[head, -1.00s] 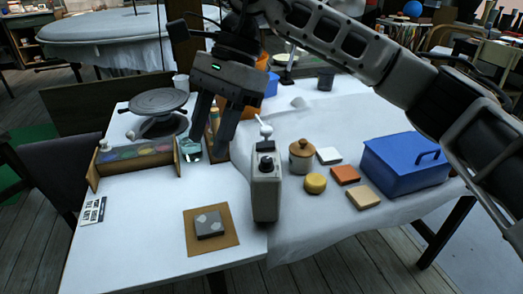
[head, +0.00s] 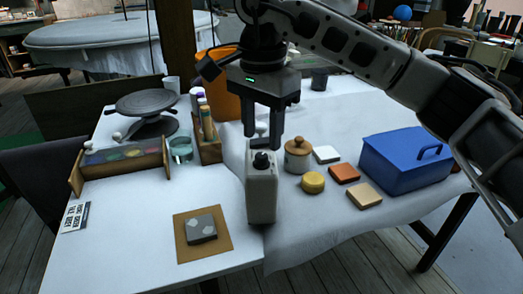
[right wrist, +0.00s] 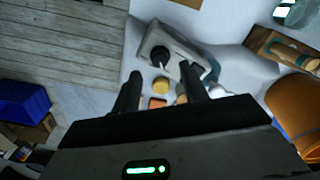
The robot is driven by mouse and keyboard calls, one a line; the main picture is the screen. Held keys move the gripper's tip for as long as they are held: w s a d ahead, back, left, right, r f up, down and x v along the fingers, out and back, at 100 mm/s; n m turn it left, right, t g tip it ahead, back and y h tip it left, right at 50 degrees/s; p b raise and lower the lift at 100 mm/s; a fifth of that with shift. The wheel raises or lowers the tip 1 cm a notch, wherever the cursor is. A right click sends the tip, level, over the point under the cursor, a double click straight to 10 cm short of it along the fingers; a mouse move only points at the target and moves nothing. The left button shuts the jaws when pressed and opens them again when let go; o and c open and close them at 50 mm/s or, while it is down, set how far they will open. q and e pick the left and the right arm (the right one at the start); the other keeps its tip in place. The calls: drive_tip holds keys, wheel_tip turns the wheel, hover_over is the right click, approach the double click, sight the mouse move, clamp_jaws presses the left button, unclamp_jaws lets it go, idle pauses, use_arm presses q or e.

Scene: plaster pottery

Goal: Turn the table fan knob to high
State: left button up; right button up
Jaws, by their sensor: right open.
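A pale box-shaped unit (head: 262,198), which looks like the table fan's body, stands near the table's front edge. The knob (right wrist: 160,54) also shows in the right wrist view, just beyond my fingers. My right gripper (head: 263,133) is open and empty, pointing down, with its fingertips above and around the line of the knob. I cannot tell whether they touch anything. The fan's upper part behind the knob is mostly hidden by my fingers. The knob's setting cannot be read. My left gripper is not in view.
A lidded jar (head: 298,160) and a yellow round piece (head: 313,182) stand close right of the fan. A blue box (head: 405,165) is farther right. A board with a grey tile (head: 202,229) lies to the left. A wooden holder (head: 208,150) stands behind left.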

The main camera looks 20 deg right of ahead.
sight(261, 155)
drive_tip(key=shift+f, duration=1.9)
clamp_jaws()
